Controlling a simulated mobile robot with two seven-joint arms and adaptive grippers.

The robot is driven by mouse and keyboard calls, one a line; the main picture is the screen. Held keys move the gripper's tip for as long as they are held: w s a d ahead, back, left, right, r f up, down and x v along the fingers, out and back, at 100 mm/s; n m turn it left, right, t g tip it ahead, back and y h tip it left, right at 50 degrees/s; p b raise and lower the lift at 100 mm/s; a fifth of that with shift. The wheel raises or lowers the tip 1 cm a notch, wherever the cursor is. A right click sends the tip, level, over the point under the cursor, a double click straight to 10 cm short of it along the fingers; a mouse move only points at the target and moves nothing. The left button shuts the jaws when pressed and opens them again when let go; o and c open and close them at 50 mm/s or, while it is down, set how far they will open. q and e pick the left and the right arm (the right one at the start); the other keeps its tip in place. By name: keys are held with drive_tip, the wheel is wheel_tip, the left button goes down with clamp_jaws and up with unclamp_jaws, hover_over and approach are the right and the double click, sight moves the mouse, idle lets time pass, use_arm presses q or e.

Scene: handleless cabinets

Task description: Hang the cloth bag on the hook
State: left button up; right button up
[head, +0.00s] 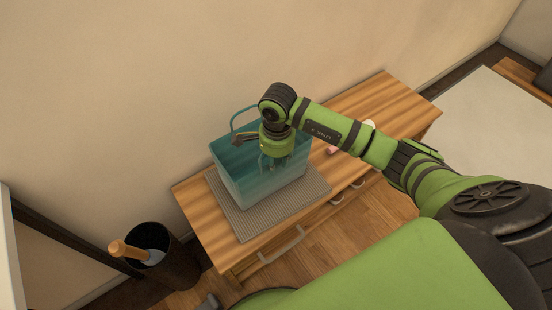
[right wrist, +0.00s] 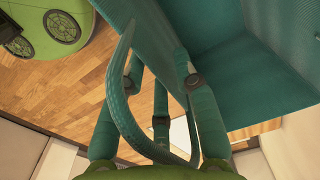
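The teal cloth bag (head: 240,175), paler toward its bottom, stands upright on a grey mat on a wooden cabinet. One handle (head: 233,119) arches up at its back left. My right gripper (head: 284,160) points down at the bag's top, its fingers overlapping the bag. In the right wrist view the fingers (right wrist: 160,90) are spread apart, and a teal handle strap (right wrist: 116,105) loops down across the space between them. I cannot tell whether they touch the strap. The bag's wall (right wrist: 205,40) fills the upper right there. My left gripper is not in view.
The grey mat (head: 245,228) lies under the bag on the wooden cabinet (head: 372,100), which has bar handles on its front. A dark bin (head: 175,268) holding a wooden-handled item (head: 125,250) stands at the left. The wall is close behind. A small pinkish object (head: 332,150) lies near my forearm.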

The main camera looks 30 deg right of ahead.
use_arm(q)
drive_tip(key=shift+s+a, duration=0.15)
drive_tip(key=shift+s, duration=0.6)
use_arm(e)
wheel_tip(320, 180, up, 12)
drive_tip(key=shift+s, duration=0.2)
